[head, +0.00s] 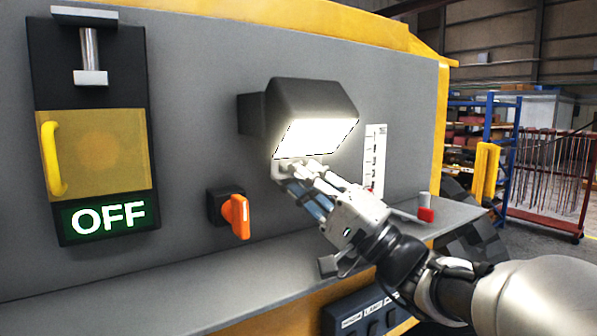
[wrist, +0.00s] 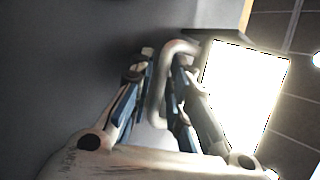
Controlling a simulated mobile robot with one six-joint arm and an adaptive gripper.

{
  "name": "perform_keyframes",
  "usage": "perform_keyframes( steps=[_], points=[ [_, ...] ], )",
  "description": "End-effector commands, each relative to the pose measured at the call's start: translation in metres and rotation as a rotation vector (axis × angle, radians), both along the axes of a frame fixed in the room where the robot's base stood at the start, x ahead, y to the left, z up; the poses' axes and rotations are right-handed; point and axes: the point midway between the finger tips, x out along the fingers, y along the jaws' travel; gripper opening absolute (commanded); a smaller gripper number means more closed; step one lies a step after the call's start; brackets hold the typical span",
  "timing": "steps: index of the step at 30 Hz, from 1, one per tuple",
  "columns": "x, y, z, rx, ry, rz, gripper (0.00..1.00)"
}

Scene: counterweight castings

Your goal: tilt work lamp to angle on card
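The work lamp (head: 312,100) is a dark box housing on the grey panel, with its bright lit face (head: 315,137) tilted downward. The lit face also shows at the right of the wrist view (wrist: 243,95). A pale bent handle (head: 280,170) hangs at the lamp's lower edge. My gripper (head: 305,171) reaches it from the lower right. In the wrist view the handle bar (wrist: 158,90) runs between my two fingers, which are drawn in close on it. A white card (head: 374,160) with dark marks is right of the lamp; its marks are too small to read.
An orange rotary knob (head: 237,216) is left of my gripper. A red-tipped lever (head: 426,213) stands on the ledge (head: 130,287) to the right. A yellow-handled cover (head: 97,150) with a lit OFF sign (head: 108,216) is at the far left.

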Motion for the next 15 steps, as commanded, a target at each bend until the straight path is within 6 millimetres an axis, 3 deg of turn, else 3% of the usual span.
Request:
perform_keyframes(
  steps=[2,10,15],
  points=[
    [0.0000,-0.0002,-0.0001,0.000,0.000,0.000,0.17],
    [-0.0002,-0.0005,-0.0002,0.000,0.000,0.000,0.00],
    [-0.0002,-0.0005,-0.0001,0.000,0.000,0.000,0.00]
  ],
)
